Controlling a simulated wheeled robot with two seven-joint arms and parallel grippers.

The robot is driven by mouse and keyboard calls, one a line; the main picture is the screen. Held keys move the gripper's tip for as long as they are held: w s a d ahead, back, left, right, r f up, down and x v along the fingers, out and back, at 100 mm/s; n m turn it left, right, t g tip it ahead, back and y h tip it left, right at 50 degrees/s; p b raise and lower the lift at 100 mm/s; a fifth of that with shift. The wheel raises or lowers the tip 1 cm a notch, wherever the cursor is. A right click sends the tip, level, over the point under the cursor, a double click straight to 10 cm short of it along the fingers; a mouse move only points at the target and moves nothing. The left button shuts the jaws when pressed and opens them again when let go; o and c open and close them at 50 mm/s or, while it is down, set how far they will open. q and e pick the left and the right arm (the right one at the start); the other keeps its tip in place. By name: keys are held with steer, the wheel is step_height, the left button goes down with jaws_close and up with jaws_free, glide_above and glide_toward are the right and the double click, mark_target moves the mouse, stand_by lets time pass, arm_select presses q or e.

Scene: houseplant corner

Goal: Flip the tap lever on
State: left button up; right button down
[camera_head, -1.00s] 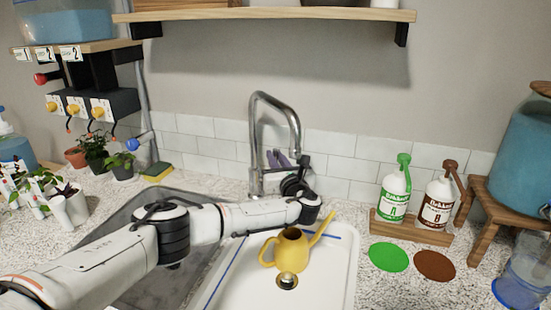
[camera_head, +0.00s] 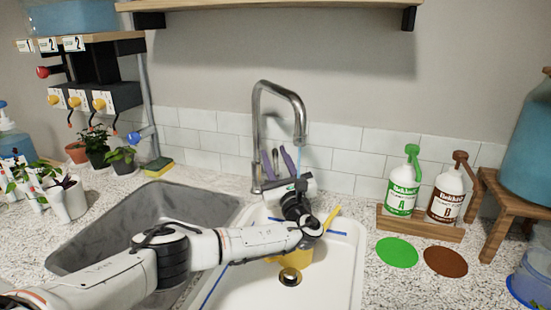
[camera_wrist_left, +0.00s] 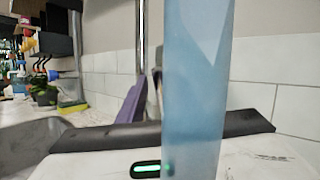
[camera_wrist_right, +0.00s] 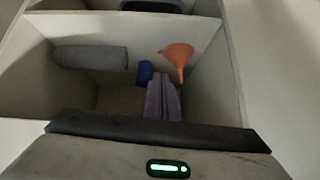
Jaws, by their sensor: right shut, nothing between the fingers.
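The grey gooseneck tap (camera_head: 257,130) stands behind the sinks. A thin pale-blue stream (camera_head: 302,150) drops from its spout. In the left wrist view the stream (camera_wrist_left: 196,90) is a wide blue column close in front of the camera. My left gripper (camera_head: 299,190) is beside the tap's lower body, under the spout; its fingers are too dark and small to tell open from shut. I cannot make out the lever behind it. My right gripper (camera_wrist_right: 157,137) shows only in its wrist view, shut and empty, above a bin.
A yellow watering can (camera_head: 297,259) stands in the white basin (camera_head: 340,270), partly behind my left arm. Two pump bottles, green (camera_head: 402,192) and brown (camera_head: 445,197), stand at right. The bin (camera_wrist_right: 215,100) holds an orange funnel (camera_wrist_right: 178,60) and a purple thing (camera_wrist_right: 160,98).

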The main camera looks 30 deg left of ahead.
arm_select(q)
steer(key=v, duration=1)
steer(key=shift+s, duration=0.15)
steer(key=shift+d, duration=0.1)
steer(key=s+a+r+m+t+h+p, duration=0.25)
steer(key=r+m+h+p, duration=0.2)
steer(key=m+h, duration=0.35)
steer(key=shift+n+h, duration=0.4)
steer(key=shift+n, duration=0.3)
steer(key=x, duration=0.9)
steer(key=shift+w+a+r, duration=0.1)
steer(key=shift+a+r, duration=0.05)
steer(key=shift+a, duration=0.25)
